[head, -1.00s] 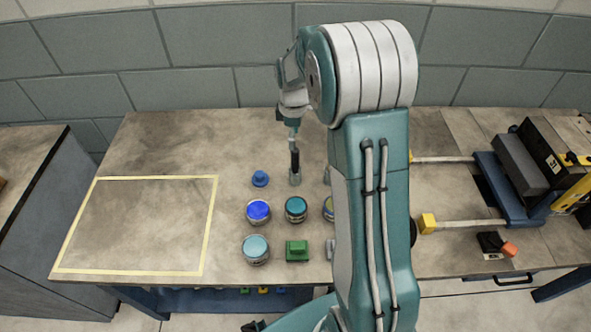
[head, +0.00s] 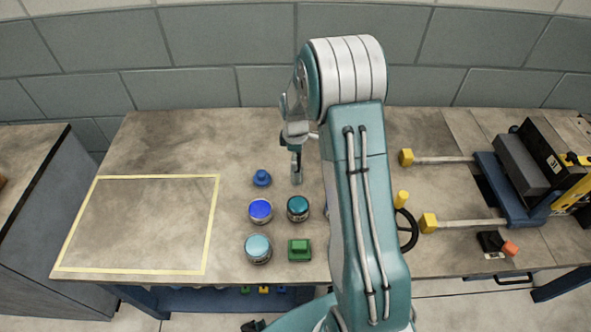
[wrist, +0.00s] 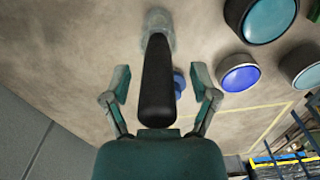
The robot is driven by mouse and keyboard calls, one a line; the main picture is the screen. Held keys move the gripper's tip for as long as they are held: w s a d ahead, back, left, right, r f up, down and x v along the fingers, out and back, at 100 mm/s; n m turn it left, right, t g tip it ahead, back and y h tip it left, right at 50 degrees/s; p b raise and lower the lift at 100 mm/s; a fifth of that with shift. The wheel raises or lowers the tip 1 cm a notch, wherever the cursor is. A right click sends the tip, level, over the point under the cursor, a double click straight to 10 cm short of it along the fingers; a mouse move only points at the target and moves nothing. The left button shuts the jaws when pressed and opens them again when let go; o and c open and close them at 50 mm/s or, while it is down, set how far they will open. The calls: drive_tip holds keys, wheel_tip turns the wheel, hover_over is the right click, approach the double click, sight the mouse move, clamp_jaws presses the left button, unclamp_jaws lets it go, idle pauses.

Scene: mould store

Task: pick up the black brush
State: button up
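The black brush (wrist: 157,80) shows in the wrist view as a dark handle with a pale grey end at the table. In the head view the brush (head: 297,176) stands upright on the table, its handle mostly hidden by my gripper (head: 291,146). In the wrist view my gripper (wrist: 161,82) is open, with one finger on each side of the handle. Gaps show between the fingers and the handle.
A blue knob-like piece (head: 261,178) is close left of the brush. Blue (head: 260,210) and teal (head: 298,208) jars stand in front, with a pale-blue-lidded jar (head: 258,248) and green block (head: 299,249) nearer. The yellow-outlined area (head: 140,225) at left is empty.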

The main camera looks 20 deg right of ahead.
drive_tip(key=shift+d, duration=0.3)
clamp_jaws()
drive_tip(key=shift+a, duration=0.1)
